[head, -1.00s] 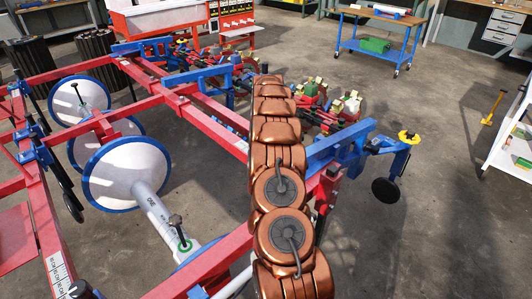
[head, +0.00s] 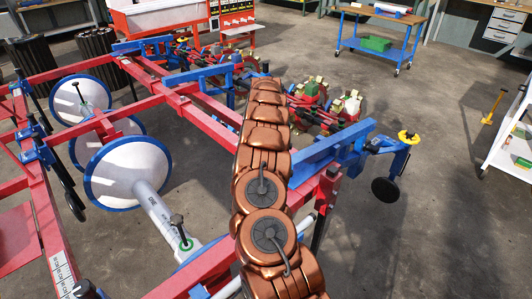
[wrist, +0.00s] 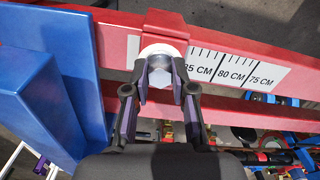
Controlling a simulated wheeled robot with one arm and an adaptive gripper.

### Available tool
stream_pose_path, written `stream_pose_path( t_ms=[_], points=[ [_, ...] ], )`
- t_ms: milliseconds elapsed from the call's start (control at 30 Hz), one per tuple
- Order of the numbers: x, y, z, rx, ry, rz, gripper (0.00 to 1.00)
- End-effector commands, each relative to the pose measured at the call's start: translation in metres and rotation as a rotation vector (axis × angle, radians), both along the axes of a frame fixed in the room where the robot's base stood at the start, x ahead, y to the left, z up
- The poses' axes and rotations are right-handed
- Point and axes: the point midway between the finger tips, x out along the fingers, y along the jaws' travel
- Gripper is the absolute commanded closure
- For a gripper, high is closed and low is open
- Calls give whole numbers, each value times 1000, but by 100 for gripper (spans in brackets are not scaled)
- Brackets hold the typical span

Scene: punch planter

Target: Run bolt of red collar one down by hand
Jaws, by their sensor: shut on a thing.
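In the wrist view my gripper (wrist: 160,80) is shut on a pale grey bolt (wrist: 159,70). One finger is on each side of the bolt's head. A white ring shows around the top of the bolt, against the red collar (wrist: 165,26). The collar sits around a red bar (wrist: 285,52) with a white centimetre scale (wrist: 232,68) just to its right. The bolt's shank and thread are hidden, so how deep it sits cannot be told. In the head view my arm covers the gripper and the bolt.
A large blue block (wrist: 40,80) stands close to the left of the gripper. In the head view, red frame bars and white discs with blue rims (head: 128,172) lie left of my arm. A blue cart (head: 376,48) stands far off on open floor.

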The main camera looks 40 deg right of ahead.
Motion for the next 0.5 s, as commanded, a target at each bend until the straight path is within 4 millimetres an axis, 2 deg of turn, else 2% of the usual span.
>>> stream_pose_path(
  t_ms=[200, 500],
  points=[
    [1, 1, 0, 1, 1, -155, 100],
    [1, 0, 0, 0, -1, -283, 100]
  ],
)
